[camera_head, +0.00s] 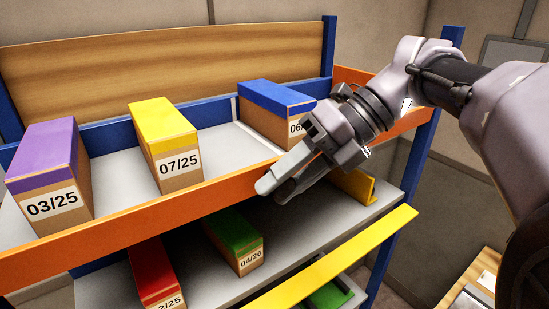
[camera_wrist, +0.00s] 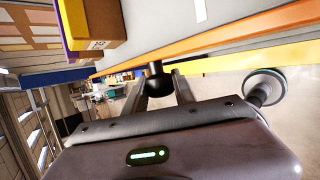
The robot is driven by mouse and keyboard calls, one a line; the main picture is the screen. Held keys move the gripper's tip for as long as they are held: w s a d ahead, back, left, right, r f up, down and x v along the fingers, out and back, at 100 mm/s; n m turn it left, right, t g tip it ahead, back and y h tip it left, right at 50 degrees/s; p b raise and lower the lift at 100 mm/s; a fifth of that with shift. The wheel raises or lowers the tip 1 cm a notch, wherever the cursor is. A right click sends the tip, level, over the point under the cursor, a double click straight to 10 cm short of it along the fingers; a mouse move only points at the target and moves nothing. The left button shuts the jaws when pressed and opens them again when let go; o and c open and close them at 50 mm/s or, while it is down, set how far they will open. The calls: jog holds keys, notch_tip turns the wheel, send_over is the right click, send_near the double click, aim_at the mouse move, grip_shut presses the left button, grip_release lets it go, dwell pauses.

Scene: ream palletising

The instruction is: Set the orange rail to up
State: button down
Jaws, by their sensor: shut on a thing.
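The orange rail (camera_head: 130,222) runs along the front edge of the upper shelf and continues past my arm to the right post. It stands as a raised strip in front of the boxes. My gripper (camera_head: 275,187) is at the front of this rail, right of the middle. In the wrist view, my gripper (camera_wrist: 157,90) has its two fingers on either side of a dark round knob (camera_wrist: 155,82), just below the orange rail (camera_wrist: 210,42). The fingers are shut on this knob, which seems to belong to the rail.
On the upper shelf stand a purple-topped box (camera_head: 47,170), a yellow-topped box (camera_head: 165,145) and a blue-topped box (camera_head: 270,110). The lower shelf holds a red-topped box (camera_head: 155,275) and a green-topped box (camera_head: 235,240). A yellow rail (camera_head: 340,255) crosses below my gripper.

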jog(key=shift+w+a+r+h, duration=0.1)
jog(key=shift+w+r+h, duration=0.1)
jog(key=shift+h, duration=0.1)
jog(key=shift+g, duration=0.3)
jog(key=c, duration=1)
grip_release()
